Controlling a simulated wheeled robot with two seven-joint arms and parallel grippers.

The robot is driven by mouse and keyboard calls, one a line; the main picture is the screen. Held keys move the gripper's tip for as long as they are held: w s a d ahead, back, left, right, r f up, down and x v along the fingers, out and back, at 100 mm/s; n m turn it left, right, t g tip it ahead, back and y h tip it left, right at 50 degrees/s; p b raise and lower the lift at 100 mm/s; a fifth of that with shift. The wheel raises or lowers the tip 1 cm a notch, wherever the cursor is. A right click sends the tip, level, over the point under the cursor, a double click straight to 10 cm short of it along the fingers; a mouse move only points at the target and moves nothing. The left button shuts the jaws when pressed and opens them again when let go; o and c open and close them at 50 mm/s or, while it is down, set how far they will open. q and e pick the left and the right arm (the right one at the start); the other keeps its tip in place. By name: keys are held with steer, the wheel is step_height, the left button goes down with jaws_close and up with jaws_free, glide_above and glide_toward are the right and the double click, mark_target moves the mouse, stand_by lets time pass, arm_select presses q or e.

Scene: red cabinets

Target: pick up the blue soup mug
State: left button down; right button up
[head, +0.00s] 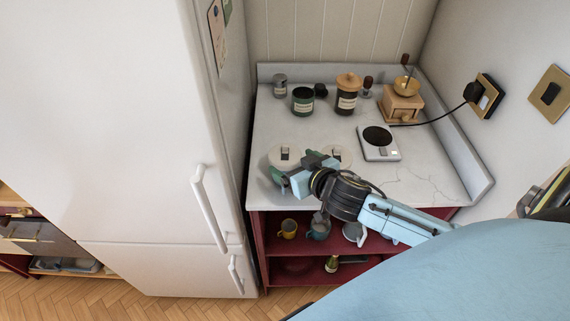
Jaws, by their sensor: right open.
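Two round white-lidded mugs stand at the front of the counter: a left one (284,156) with a bit of green body showing, and a right one (338,155) whose body is mostly hidden by my gripper, so I cannot tell its colour. A blue-grey mug (319,229) stands on the shelf below the counter. I cannot tell for certain which is the blue soup mug. My right gripper (291,177) is open over the counter's front edge, close to the left lidded mug; I cannot tell whether it touches it. My left gripper is not in view.
A white fridge (120,130) stands close on the left. At the counter's back are a green mug (303,99), a lidded jar (347,96) and a coffee grinder (402,103). A scale (379,143) lies mid-counter. A yellow mug (288,229) stands on the shelf.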

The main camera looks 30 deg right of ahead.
steer(key=shift+f+x, duration=0.15)
steer(key=shift+x, duration=1.35)
steer(key=shift+f+x, duration=0.2)
steer(key=shift+x, duration=1.25)
steer(key=shift+s+d, duration=0.15)
steer(key=shift+c, duration=0.5)
steer(key=c, duration=1)
